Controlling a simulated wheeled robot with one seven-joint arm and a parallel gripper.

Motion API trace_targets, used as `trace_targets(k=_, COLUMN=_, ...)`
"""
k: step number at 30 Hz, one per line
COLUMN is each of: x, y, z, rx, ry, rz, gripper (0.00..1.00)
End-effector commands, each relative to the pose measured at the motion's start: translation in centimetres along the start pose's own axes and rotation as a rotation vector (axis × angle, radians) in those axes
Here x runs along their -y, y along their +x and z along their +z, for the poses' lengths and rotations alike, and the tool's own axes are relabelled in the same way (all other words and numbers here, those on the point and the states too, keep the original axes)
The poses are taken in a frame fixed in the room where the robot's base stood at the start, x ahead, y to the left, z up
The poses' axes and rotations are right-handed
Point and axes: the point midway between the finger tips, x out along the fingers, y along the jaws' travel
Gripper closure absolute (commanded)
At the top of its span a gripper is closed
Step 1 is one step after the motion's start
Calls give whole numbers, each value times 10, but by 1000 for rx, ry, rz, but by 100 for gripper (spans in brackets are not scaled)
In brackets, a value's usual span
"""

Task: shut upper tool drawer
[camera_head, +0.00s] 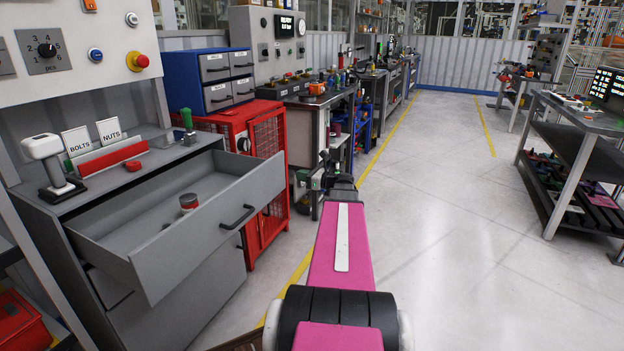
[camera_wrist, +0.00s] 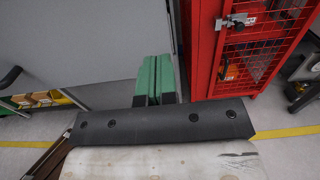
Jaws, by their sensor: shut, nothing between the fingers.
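The upper tool drawer (camera_head: 187,246) is grey with a black bar handle (camera_head: 237,217) and stands pulled well out of the grey workbench cabinet at the left of the head view. A small round container (camera_head: 188,202) sits inside it. In the wrist view a large grey panel (camera_wrist: 90,40) fills the upper left, with a black handle (camera_wrist: 10,77) at the left edge. My gripper (camera_wrist: 155,75) has green fingers, closed together and empty, beside the panel's right edge. In the head view my arm reaches forward to the right of the drawer, and its fingertips are hard to make out.
A red mesh cabinet (camera_head: 262,190) stands just beyond the drawer; it also shows close to my fingers at the right of the wrist view (camera_wrist: 205,50). A blue drawer box (camera_head: 190,80) sits on top. The floor to the right is clear up to a metal table (camera_head: 580,120).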

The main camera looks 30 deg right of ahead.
Motion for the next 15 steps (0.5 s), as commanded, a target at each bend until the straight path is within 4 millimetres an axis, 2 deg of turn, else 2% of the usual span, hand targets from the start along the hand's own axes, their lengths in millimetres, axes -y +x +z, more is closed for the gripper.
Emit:
trace_targets(k=1, x=1, y=12, z=0, rx=0, ry=0, rz=3, gripper=100)
trace_targets(k=6, x=1, y=38, z=0, rx=1, ry=0, rz=1, gripper=100)
trace_targets(k=15, x=0, y=58, z=0, rx=1, ry=0, rz=-1, gripper=100)
